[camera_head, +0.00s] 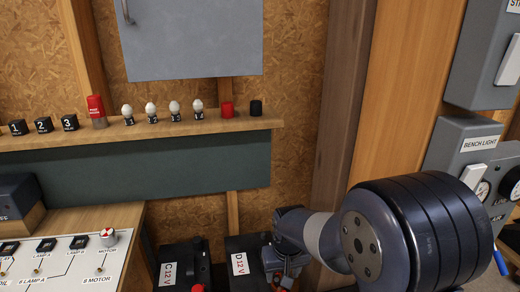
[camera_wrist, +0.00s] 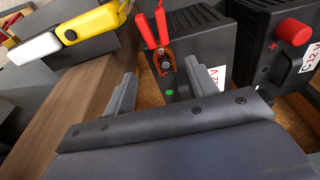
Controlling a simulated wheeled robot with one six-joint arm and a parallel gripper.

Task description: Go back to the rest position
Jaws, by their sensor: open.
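My gripper (camera_wrist: 160,85) is open in the wrist view, its two grey fingers apart with nothing held between them. Its fingertips point at a black battery box (camera_wrist: 190,20), which carries a red-handled clamp (camera_wrist: 163,45) and a green dot. In the head view my arm reaches from the right down to the bottom middle, beside the box labelled D 12 V (camera_head: 239,264). The gripper's fingers are hidden or too small to make out there.
A second black box labelled C 12 V (camera_head: 167,272) stands to the left in the head view; its red cap (camera_wrist: 294,31) shows in the wrist view. A shelf (camera_head: 210,123) holds bulbs and blocks. A switch panel (camera_head: 65,262) is lower left.

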